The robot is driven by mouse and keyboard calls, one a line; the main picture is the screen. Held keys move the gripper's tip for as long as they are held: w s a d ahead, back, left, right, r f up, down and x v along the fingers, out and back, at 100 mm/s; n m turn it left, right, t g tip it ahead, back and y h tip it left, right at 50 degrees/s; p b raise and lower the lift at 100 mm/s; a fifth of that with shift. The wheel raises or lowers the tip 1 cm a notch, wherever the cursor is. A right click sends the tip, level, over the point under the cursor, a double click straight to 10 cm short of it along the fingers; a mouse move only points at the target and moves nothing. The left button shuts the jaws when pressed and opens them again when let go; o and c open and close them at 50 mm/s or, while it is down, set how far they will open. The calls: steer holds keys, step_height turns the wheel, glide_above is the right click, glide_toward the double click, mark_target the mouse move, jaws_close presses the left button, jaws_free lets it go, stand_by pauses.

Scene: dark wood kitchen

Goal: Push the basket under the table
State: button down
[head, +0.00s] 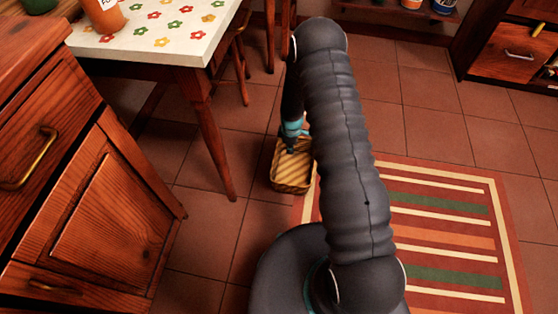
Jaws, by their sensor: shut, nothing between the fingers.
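The woven basket (290,177) sits on the tiled floor at the edge of the striped rug, to the right of the table's front leg. The table (180,55) has a white top with a flower pattern and stands at the upper left. My gripper (290,150) is low over the basket, at its far part, and looks shut and empty. I cannot tell whether it touches the basket. My arm hides the basket's right side.
A table leg (212,145) stands between the basket and the wooden cabinet (95,200) at left. A chair (238,60) is by the table's far side. The striped rug (450,230) lies at right. Floor tiles (185,150) under the table look clear.

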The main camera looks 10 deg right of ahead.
glide_toward(279, 169)
steer(key=d+f, duration=0.2)
steer(key=s+d+f, duration=0.1)
steer(key=d+f, duration=0.1)
steer(key=shift+s, duration=0.1)
steer(key=shift+w+a+r, duration=0.1)
steer(key=shift+w+a, duration=0.15)
steer(key=shift+a, duration=0.35)
steer(key=shift+w+a+r, duration=0.1)
steer(key=shift+w+a, duration=0.1)
steer(key=shift+a, duration=0.4)
steer(key=shift+w+a, duration=0.2)
steer(key=shift+a, duration=0.55)
